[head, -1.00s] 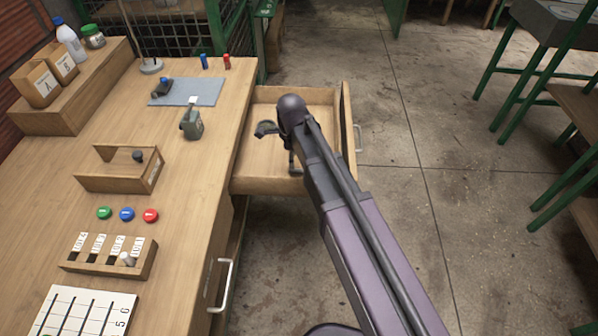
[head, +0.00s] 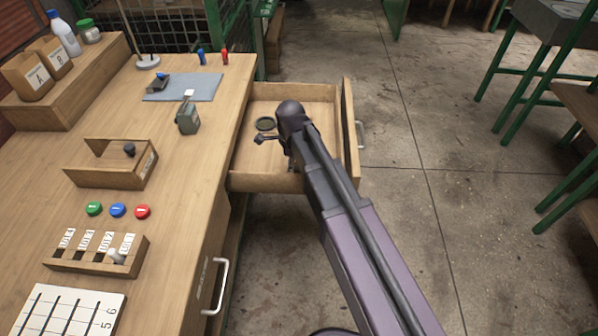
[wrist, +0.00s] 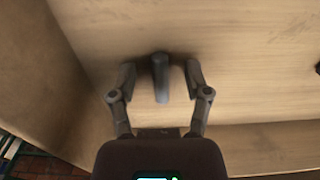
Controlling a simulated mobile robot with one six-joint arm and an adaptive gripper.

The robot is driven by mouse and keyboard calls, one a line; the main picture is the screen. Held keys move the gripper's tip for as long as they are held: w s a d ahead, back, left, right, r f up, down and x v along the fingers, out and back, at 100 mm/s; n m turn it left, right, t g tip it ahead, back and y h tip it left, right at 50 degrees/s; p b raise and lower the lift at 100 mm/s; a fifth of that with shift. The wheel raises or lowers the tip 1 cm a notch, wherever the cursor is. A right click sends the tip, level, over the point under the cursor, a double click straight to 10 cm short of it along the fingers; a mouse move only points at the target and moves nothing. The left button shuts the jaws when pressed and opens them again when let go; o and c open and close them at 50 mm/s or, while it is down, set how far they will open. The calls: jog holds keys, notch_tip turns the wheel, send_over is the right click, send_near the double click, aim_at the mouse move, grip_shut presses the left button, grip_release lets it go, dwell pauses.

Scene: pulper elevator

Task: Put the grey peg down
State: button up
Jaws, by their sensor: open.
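The grey peg (wrist: 161,82) shows in the wrist view over the pale wooden floor of the open drawer (head: 240,182). I cannot tell whether it stands or leans, or whether its end touches the floor. My gripper (wrist: 160,74) is open, with one finger on each side of the peg and a visible gap to both. The peg cannot be made out in the head view.
A dark round dish (head: 265,123) lies in the drawer beside my gripper. The workbench (head: 180,243) to the left holds a wooden tote (head: 98,178), a slotted block (head: 75,262), coloured buttons (head: 118,210) and a green-grey device (head: 188,120). The drawer's right side is partly clear.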

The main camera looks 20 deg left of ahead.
jog(key=shift+f, duration=0.3)
jog(key=shift+c, duration=0.2)
grip_shut()
